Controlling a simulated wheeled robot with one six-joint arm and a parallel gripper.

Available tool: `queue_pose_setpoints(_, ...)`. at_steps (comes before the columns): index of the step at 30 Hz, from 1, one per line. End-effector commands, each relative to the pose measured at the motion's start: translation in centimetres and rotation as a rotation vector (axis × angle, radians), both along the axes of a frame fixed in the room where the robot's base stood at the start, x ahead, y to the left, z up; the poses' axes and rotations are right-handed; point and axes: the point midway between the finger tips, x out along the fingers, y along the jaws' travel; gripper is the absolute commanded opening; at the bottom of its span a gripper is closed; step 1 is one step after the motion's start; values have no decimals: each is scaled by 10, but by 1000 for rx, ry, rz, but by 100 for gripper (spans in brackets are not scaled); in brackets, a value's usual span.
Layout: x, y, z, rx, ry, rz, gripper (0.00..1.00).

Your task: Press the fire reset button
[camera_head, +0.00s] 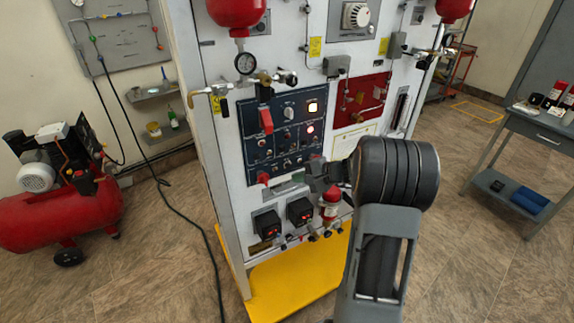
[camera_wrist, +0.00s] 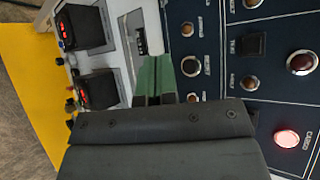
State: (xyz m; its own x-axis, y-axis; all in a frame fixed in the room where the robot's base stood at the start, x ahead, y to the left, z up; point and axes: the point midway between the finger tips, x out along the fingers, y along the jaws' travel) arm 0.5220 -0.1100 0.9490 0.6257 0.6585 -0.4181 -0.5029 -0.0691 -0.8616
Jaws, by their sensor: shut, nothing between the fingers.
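The dark blue control panel (camera_head: 275,160) is on the front of the white trainer cabinet. It carries several small round buttons, a dark red round button (camera_wrist: 302,62) and a lit red button (camera_wrist: 287,138). The lit red one also shows in the head view (camera_head: 310,128). Small labels sit beside the buttons, but I cannot read which one is the fire reset. My gripper (camera_wrist: 154,62) is shut and empty, its green-looking fingers in front of the panel's lower edge. In the head view, my gripper (camera_head: 318,180) is near the panel's lower right. The wrist housing hides part of the panel.
Two black boxes with red displays (camera_head: 267,223) (camera_head: 300,211) and a small red bottle (camera_head: 329,204) sit below the panel. A red guarded handle (camera_head: 265,120) sticks out at the panel's upper left. A red compressor (camera_head: 62,215) stands left; a table (camera_head: 535,128) stands right.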

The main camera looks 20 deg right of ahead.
Motion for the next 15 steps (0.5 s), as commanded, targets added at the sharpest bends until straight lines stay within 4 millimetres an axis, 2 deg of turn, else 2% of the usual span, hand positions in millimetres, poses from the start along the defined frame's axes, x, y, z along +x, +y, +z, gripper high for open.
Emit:
queue_pose_setpoints(6,20,2,-1,-2,-1,1,0)
queue_pose_setpoints(15,29,3,0,-1,-1,0,0)
